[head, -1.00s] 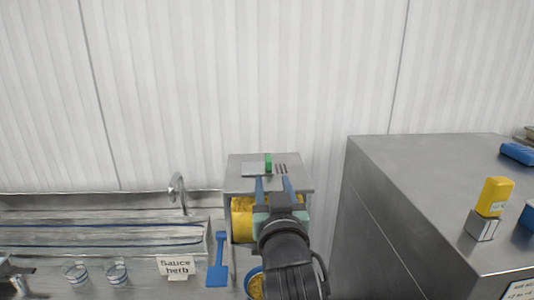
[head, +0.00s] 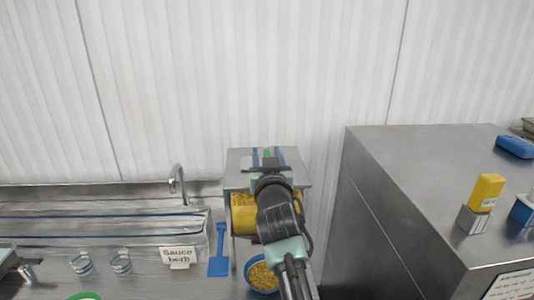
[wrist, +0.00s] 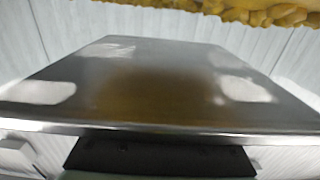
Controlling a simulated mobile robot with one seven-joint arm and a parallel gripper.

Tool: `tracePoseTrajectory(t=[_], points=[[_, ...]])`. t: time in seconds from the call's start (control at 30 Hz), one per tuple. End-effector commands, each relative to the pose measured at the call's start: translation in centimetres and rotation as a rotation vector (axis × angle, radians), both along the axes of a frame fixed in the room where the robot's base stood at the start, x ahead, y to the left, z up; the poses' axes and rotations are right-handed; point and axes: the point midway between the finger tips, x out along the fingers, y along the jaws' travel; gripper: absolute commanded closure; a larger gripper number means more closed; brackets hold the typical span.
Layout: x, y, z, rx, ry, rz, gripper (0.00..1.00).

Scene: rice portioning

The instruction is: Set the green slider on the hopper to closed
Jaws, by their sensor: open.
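The steel hopper (head: 238,176) stands against the wall in the head view, with yellow food at its front. The green slider (head: 267,153) shows as a small green piece on its top. My gripper (head: 266,154) is over the hopper top, its blue fingers open on either side of the slider. I cannot tell if they touch it. My wrist hides most of the slider's track and marks, so its setting cannot be read. The wrist view shows a bare steel surface (wrist: 150,85) with yellow food beyond; neither slider nor fingertips can be made out there.
A blue bowl of yellow grains (head: 262,276) sits below the hopper, partly behind my arm. A blue spatula (head: 219,262) and a "Sauce herb" sign (head: 179,257) are to the left. A large steel cabinet (head: 400,200) stands close on the right.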

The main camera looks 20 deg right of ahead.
Motion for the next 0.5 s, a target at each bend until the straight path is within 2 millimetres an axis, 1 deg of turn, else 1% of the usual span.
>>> tracePoseTrajectory(t=[0.23,0.27,0.3,0.37,0.5], points=[[0.05,-0.01,0.04,0.0,-0.001,0.0,0.53],[0.05,-0.01,0.04,0.0,-0.001,0.0,0.54],[0.05,-0.01,0.04,0.0,-0.001,0.0,0.61],[0.05,-0.01,0.04,0.0,-0.001,0.0,0.72],[0.04,-0.01,0.04,0.0,-0.001,0.0,0.97]])
